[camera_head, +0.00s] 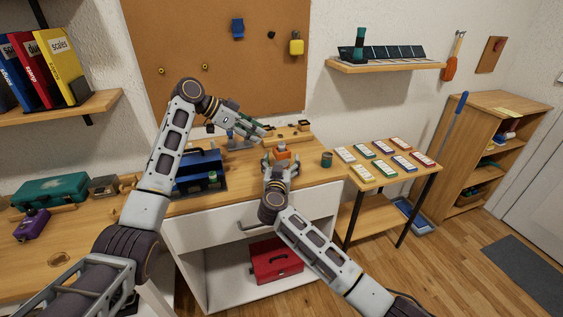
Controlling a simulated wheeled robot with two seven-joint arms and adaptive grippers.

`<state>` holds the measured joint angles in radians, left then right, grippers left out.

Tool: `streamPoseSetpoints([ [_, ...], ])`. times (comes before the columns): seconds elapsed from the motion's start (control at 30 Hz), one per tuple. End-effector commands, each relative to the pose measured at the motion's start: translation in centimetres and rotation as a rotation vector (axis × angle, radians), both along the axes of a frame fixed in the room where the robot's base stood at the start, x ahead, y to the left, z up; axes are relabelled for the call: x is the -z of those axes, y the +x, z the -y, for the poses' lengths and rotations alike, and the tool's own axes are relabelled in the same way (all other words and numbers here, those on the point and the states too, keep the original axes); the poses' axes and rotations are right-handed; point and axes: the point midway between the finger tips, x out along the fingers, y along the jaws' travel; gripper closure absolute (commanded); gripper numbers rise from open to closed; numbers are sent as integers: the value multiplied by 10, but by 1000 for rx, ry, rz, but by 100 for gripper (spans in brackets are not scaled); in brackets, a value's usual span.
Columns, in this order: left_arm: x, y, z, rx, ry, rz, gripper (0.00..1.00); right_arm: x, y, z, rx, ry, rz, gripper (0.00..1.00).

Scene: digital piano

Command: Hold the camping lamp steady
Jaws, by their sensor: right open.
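A small orange object with a grey top, which looks like the camping lamp (282,153), stands upright on the wooden top of the white cabinet. My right gripper (280,164) is open just in front of it, fingers pointing at it from the near side. I cannot tell whether the fingers touch it. My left gripper (262,132) is behind and to the left of the lamp, above the worktop, pointing right. Its jaws are too small to read, and I cannot tell whether it holds anything.
A blue box (205,178) stands left of the lamp, and a dark green cylinder (326,159) to its right. A low wooden rack (290,136) lies behind. A red toolbox (275,260) sits on the cabinet's lower shelf. A side table (372,185) with coloured cards stands at right.

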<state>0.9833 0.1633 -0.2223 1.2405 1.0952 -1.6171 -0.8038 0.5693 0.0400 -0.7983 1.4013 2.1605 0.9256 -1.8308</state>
Motion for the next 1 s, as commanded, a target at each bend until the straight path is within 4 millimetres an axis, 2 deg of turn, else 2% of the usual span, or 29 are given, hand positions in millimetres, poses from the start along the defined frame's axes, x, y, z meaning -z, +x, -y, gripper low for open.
streamPoseSetpoints([
  [0.43, 0, 0, 0, 0, 0, 0, 64, 0, 4, 0, 0, 1, -1, 18],
  [0.83, 0, 0, 0, 0, 0, 0, 64, 0, 4, 0, 0, 1, -1, 69],
  [1.0, 0, 0, 0, 0, 0, 0, 64, 0, 4, 1, 0, 1, -1, 69],
])
